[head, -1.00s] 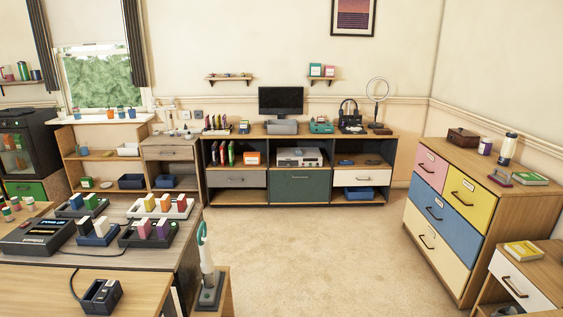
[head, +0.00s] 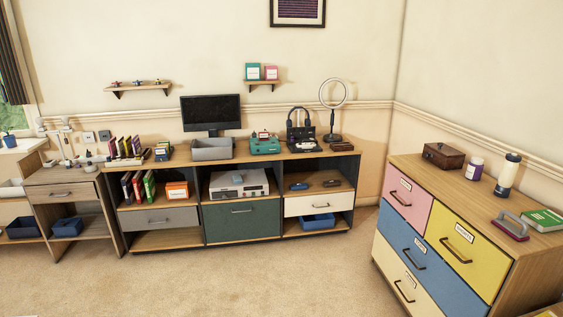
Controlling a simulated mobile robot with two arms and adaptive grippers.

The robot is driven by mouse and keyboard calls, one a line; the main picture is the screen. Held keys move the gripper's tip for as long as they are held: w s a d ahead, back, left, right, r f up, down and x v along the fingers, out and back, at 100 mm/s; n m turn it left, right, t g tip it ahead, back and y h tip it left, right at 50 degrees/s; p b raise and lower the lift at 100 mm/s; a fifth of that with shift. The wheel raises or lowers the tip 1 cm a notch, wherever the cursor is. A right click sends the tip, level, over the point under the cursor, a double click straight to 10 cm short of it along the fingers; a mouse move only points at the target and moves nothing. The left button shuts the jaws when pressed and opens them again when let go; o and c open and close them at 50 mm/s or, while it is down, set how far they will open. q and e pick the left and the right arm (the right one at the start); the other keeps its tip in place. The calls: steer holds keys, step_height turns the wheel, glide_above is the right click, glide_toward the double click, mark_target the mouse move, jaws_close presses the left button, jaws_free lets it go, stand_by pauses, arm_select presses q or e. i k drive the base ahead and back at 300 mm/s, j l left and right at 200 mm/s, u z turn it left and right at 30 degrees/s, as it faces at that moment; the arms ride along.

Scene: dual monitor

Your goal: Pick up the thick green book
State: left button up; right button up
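A green book (head: 149,185) stands upright at the right end of a short row of books in the left compartment of the low shelf unit (head: 225,238). Another green book (head: 543,220) with a pale label lies flat on top of the multicoloured dresser (head: 500,250) at the right. I cannot tell from this view which of them is the thicker. Neither of my grippers is in view.
An orange box (head: 177,190) sits right of the upright books. A monitor (head: 211,113), a grey bin (head: 212,149) and a teal device (head: 264,144) stand on the unit's top. The carpet (head: 250,285) in front is clear.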

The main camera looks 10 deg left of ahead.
mark_target(150, 186)
steer(key=i+u, duration=0.25)
steer(key=i, duration=0.3)
steer(key=i+u, duration=0.2)
steer(key=i, duration=0.35)
steer(key=i+l+u, duration=0.25)
steer(key=i, duration=0.3)
steer(key=i+l+u, duration=0.2)
steer(key=i, duration=0.35)
steer(key=i+j+u, duration=0.15)
steer(key=i, duration=0.45)
steer(key=i+j+u, duration=0.2)
steer(key=i, duration=0.4)
